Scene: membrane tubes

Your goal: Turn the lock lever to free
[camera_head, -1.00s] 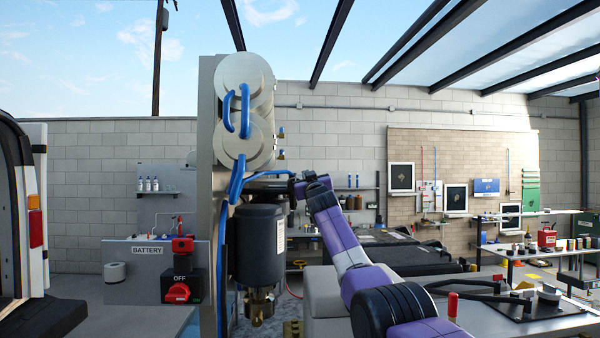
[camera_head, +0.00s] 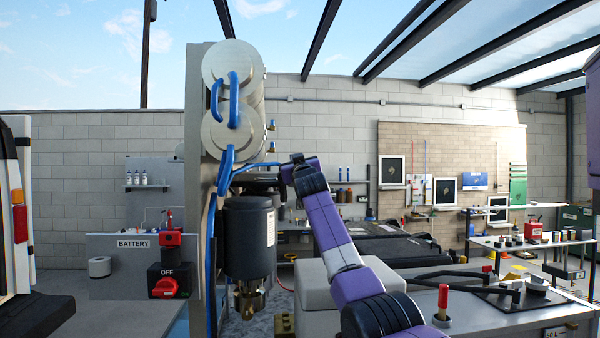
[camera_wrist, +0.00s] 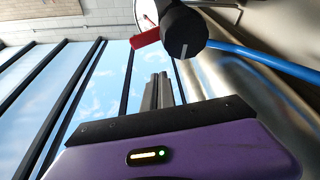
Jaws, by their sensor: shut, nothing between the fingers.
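In the wrist view, my gripper (camera_wrist: 158,91) shows as two grey fingers lying together, shut and empty. A red lever-like piece (camera_wrist: 147,38) and a round black knob (camera_wrist: 184,35) with a pale mark are just beyond the fingertips, with a visible gap. The red piece may be the lock lever; no label shows there. In the head view, my purple arm reaches up beside the dark pump motor (camera_head: 249,235), below two round silver vessel ends (camera_head: 233,75). My fingers cannot be made out there, and no lock lever is clear.
A blue hose (camera_wrist: 265,63) runs right from the black knob beside silver tubes. In the head view, a red switch marked OFF (camera_head: 167,287) is at the left. A counter with a red-handled tool (camera_head: 442,300) is at the right. Brass fittings hang below the motor.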

